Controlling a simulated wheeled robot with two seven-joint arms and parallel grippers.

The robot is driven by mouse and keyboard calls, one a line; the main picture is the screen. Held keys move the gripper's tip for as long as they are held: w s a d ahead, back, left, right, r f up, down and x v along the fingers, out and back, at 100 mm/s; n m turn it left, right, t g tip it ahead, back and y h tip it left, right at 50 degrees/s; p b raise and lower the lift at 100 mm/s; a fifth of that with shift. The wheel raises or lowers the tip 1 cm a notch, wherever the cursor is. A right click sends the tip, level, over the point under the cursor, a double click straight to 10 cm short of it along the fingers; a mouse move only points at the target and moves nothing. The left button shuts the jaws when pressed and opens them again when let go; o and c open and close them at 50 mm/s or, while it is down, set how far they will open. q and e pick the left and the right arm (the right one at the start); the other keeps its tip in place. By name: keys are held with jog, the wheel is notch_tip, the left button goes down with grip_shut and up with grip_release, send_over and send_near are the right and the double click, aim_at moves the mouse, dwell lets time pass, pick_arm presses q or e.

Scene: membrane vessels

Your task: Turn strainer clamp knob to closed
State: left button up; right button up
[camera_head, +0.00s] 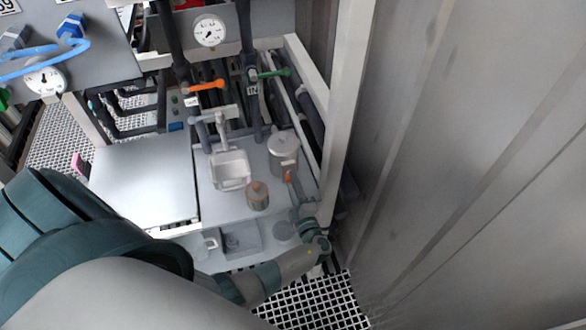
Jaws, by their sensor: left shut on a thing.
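The strainer (283,144) is a grey lidded cylinder at the right of the grey bench. A small orange-red clamp knob (288,178) shows at its front, low down. My left arm comes in from the lower left and bends up at the wrist beside the bench's right front corner. My left gripper (291,183) is at the front of the strainer, shut on the knob, with its fingers partly covering it. The knob's exact angle is too small to tell. My right gripper is not in view.
A white basin (230,170) and a small brownish-lidded pot (257,195) stand left of the strainer. Orange (206,85) and green (273,73) valve handles sit on pipes behind. A pale post (345,110) and grey wall (450,150) close off the right.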

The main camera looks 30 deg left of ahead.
pick_arm(q)
jog(key=shift+f, duration=0.1)
jog(key=o, duration=1.1)
jog(key=shift+c, duration=0.2)
jog(key=shift+d, duration=0.1)
jog(key=shift+s+d, duration=0.45)
jog(key=b+v, duration=0.3)
jog(key=v, duration=1.3)
jog(key=shift+b, duration=0.3)
